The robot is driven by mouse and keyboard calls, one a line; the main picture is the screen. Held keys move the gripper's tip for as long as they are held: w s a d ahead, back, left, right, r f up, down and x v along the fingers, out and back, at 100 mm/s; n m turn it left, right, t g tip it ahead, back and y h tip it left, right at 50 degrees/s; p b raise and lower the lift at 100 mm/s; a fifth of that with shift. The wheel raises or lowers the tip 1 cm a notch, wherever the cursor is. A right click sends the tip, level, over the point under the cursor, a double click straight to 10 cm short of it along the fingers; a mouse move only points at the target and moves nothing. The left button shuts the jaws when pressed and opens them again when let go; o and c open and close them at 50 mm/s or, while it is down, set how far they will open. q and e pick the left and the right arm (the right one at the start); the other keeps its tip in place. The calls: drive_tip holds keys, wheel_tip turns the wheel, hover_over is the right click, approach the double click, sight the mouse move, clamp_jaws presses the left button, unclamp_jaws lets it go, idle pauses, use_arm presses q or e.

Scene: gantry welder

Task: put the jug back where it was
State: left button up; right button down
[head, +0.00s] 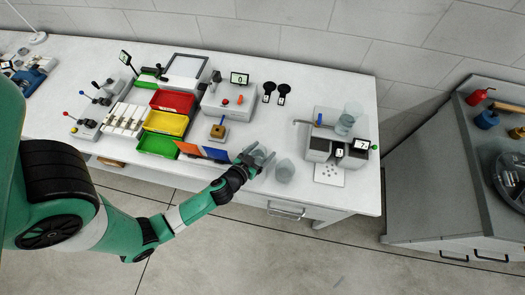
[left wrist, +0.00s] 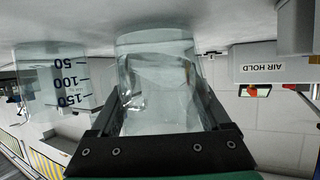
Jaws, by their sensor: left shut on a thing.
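My left gripper (head: 251,161) is at the front edge of the bench, shut on a clear vessel that looks like the jug (head: 264,154). In the left wrist view the jug (left wrist: 158,85) stands between the two dark fingers of the left gripper (left wrist: 160,115). It is see-through and looks empty. A second clear vessel (head: 285,171) stands on the bench just right of the gripper. In the left wrist view a clear beaker with marks 50, 100 and 150 (left wrist: 48,85) is left of the jug, apart from it. My right gripper is not in view.
A grey dispenser (head: 318,150) with a clear container (head: 348,118) on it stands right of the jug. Red (head: 173,101), yellow (head: 165,123) and green (head: 157,144) trays are to the left.

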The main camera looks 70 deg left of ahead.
use_arm(q)
drive_tip(key=shift+d+f, duration=0.1)
drive_tip(key=shift+f, duration=0.15)
drive_tip(key=o, duration=1.5)
drive_tip(key=shift+c, duration=0.2)
drive_tip(key=shift+r+p, duration=0.35)
drive_tip(key=shift+p, duration=0.05)
drive_tip(key=v, duration=0.3)
drive_tip(key=b+v, duration=0.1)
drive_tip(key=v, duration=0.3)
drive_tip(key=b+v, duration=0.1)
drive_tip(key=v, duration=0.2)
drive_tip(key=shift+s+d+f, duration=0.2)
drive_tip(key=shift+s+d+r, duration=0.3)
drive_tip(key=shift+s+r, duration=0.1)
drive_tip(key=shift+s, duration=0.15)
